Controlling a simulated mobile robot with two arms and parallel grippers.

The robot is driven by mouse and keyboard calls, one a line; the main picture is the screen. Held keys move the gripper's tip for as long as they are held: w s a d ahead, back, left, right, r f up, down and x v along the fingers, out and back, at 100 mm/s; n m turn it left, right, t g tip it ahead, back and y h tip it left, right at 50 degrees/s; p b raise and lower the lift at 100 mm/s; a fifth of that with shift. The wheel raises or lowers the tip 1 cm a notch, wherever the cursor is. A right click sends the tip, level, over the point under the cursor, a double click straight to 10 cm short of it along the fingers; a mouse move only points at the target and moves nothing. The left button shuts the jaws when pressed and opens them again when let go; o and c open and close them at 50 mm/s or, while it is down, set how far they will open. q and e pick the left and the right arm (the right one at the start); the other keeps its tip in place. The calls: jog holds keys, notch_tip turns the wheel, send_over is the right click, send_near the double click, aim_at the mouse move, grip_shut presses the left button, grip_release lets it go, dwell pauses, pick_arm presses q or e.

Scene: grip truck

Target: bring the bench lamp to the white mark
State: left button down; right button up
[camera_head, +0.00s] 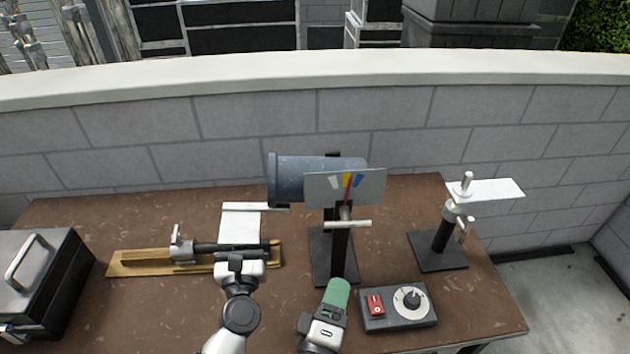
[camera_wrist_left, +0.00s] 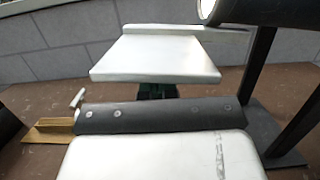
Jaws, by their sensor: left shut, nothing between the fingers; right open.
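The bench lamp looks to be the blue-grey cylinder (camera_head: 300,178) on a dark stand with a flat dark base (camera_head: 318,245); its rim shows at the top right of the left wrist view (camera_wrist_left: 208,8). A flat white piece (camera_head: 240,230) lies left of the lamp and shows ahead in the left wrist view (camera_wrist_left: 155,58); I cannot tell whether it is the mark. My left gripper (camera_head: 238,260) is shut and empty, just in front of it.
A control box (camera_head: 385,322) with a red switch stands right of the lamp. A stand with a white plate (camera_head: 490,190) is at the right. A wooden board (camera_head: 130,262) with a clamp is at left, beside a metal case (camera_head: 75,265). A block wall runs behind.

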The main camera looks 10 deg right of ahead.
pick_arm(q)
jog(key=shift+f+b, duration=0.3)
jog(key=shift+f, duration=0.15)
dwell(0.4)
jog(key=f+b, duration=0.1)
jog(key=d+f+b, duration=0.1)
jog(key=f+b, duration=0.2)
jog(key=b, duration=0.1)
jog(key=shift+d+f, duration=0.25)
jog(key=shift+d, duration=0.15)
dwell(0.7)
jog(key=shift+f, duration=0.1)
dwell(0.4)
